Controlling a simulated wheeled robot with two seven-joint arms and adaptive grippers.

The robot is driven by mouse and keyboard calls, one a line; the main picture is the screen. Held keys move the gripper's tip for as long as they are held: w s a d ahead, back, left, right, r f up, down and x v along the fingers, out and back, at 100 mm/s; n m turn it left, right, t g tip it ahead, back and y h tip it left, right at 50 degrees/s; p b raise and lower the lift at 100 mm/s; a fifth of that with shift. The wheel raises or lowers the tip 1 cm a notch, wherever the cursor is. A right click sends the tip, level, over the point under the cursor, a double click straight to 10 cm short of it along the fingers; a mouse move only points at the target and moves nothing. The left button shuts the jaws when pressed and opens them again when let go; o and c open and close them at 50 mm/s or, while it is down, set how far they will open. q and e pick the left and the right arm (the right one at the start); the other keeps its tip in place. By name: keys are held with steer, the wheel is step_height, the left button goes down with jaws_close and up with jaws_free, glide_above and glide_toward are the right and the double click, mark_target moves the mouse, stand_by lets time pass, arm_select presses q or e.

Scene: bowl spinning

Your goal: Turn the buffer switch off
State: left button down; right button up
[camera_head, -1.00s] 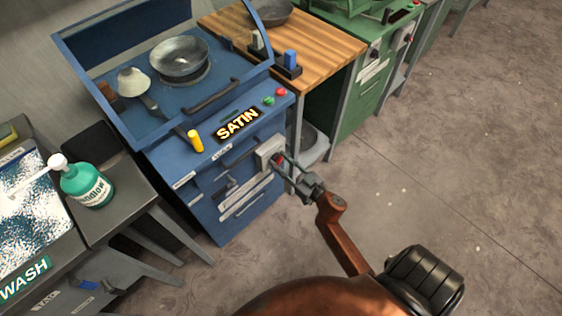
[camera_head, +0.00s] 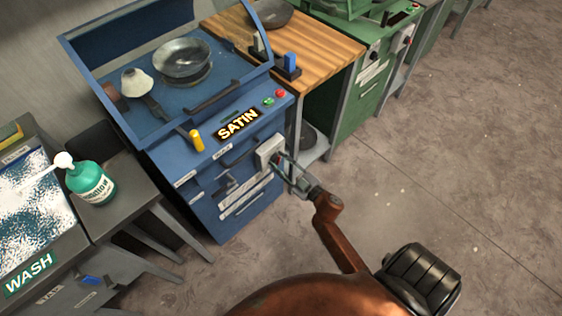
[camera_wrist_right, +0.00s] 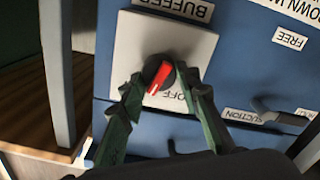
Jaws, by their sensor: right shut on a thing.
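The buffer switch is a round black knob with a red pointer (camera_wrist_right: 158,76) on a pale square plate (camera_wrist_right: 140,45), marked BUFFER above and OFF beside the knob in the right wrist view. The red pointer slants down and left there. In the head view the switch plate (camera_head: 268,150) is on the front of the blue SATIN machine (camera_head: 250,205). My right gripper (camera_wrist_right: 158,85) has its two green-grey fingers on either side of the knob, shut on it. It also reaches the plate in the head view (camera_head: 283,164). My left gripper is out of view.
A wooden-topped bench (camera_head: 325,50) and a green machine (camera_head: 350,95) stand right of the blue machine. Open floor (camera_head: 450,180) lies right. A SUCTION control (camera_wrist_right: 265,108) is beside the switch.

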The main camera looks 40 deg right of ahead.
steer(key=n, duration=0.3)
steer(key=shift+f+n, duration=0.1)
steer(key=shift+n, duration=0.3)
steer(key=n, duration=0.3)
steer(key=shift+f+n, duration=0.1)
steer(key=shift+n, duration=0.2)
steer(key=n+b, duration=0.1)
steer(key=n, duration=0.2)
steer(key=shift+n, duration=0.9)
arm_select(q)
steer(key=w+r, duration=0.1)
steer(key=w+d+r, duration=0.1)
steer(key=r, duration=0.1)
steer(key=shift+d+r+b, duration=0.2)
steer(key=shift+b, duration=0.1)
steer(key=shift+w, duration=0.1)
arm_select(e)
steer(key=o, duration=1.1)
steer(key=shift+a, duration=0.1)
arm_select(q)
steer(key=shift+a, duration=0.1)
arm_select(e)
steer(key=shift+o, duration=0.2)
